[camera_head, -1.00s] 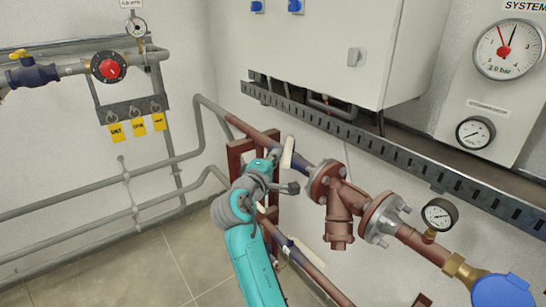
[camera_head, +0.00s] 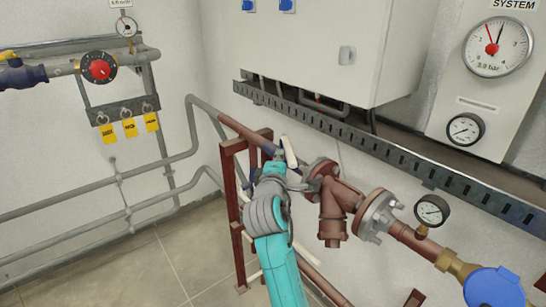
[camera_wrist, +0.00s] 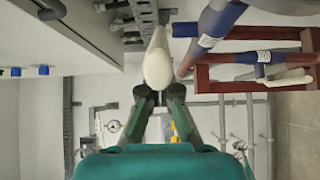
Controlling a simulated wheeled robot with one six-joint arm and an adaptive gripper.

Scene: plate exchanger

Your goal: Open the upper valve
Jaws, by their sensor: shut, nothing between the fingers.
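The upper valve has a long white handle (camera_head: 290,151) on the upper brown pipe, left of the flanged strainer in the head view. The handle stands steeply across the pipe, its top leaning left. In the wrist view the white handle (camera_wrist: 158,62) points toward the camera, its rounded end just above my fingertips. The valve's blue body (camera_wrist: 218,18) is to the upper right there. My gripper (camera_wrist: 160,97) is shut and empty, its tips close together at the handle's end; I cannot tell whether they touch. In the head view my arm hides most of the valve body.
The lower valve's white handle (camera_wrist: 289,81) is on the right in the wrist view, near the red-brown frame (camera_head: 230,185). The strainer (camera_head: 333,215) and flanges (camera_head: 376,215) lie close right of my arm. A white cabinet (camera_head: 300,60) and slotted tray (camera_head: 350,135) overhang the pipe.

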